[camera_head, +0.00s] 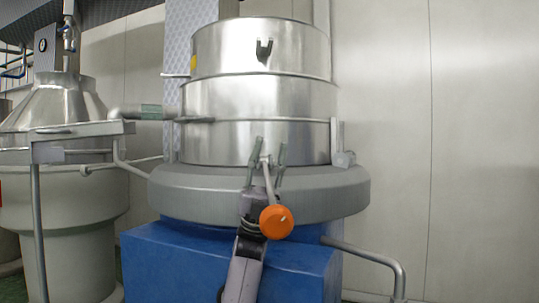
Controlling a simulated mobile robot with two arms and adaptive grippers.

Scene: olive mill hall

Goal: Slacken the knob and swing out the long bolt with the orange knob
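The long bolt (269,182) is a thin pale rod at the front of the steel drum (225,143). Its upper end is at the drum's lower front, and it slants down to the orange knob (277,222), which hangs over the grey rim. My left gripper (268,151) reaches up from below, partly covered by the knob. Its two dark fingers are spread, one on each side of the bolt's upper part, with gaps between them and the rod. I cannot tell their depth relative to the bolt. My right gripper is not in view.
A dark forked bracket (264,50) sits on the upper drum. The wide grey rim (330,190) rests above a blue base (175,262). A bent pipe (375,258) sticks out at lower right. Another steel vessel (70,215) stands left. The wall on the right is bare.

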